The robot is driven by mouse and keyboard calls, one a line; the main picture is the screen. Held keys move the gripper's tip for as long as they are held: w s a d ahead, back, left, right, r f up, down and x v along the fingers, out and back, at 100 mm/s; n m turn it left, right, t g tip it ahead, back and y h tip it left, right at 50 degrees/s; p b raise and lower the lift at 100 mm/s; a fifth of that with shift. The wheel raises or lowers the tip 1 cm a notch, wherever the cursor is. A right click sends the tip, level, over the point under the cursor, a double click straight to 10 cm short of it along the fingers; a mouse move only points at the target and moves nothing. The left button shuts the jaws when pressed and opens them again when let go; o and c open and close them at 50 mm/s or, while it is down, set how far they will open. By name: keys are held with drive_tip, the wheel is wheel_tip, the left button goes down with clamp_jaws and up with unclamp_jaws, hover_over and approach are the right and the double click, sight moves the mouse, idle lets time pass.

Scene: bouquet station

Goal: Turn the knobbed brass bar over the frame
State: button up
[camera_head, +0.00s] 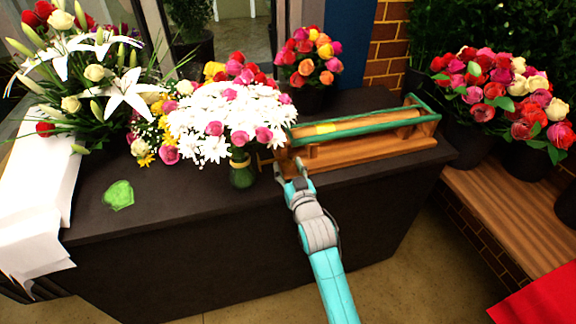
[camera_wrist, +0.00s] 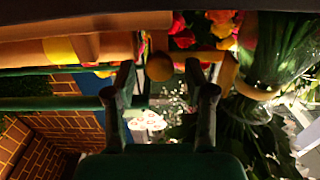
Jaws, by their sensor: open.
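A wooden frame (camera_head: 350,153) with green rails stands at the back right of the dark counter. A green bar (camera_head: 360,124) runs along it with a yellow patch. My gripper (camera_head: 290,168) is at the frame's front left corner, with its fingers open. In the wrist view, a round brass-coloured knob (camera_wrist: 159,67) shows between the two fingers of my gripper (camera_wrist: 160,80), with a gap on each side. Whether the fingers touch the knob is not clear. The brass bar itself cannot be made out clearly in the head view.
A white daisy and pink rose bouquet (camera_head: 215,125) in a green vase (camera_head: 242,172) stands just left of my gripper. Further flowers (camera_head: 308,55) stand behind. White paper (camera_head: 35,200) and a green item (camera_head: 119,195) lie on the left. The counter's (camera_head: 190,210) front middle is clear.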

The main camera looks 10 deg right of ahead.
drive_tip(key=shift+w, duration=0.45)
clamp_jaws()
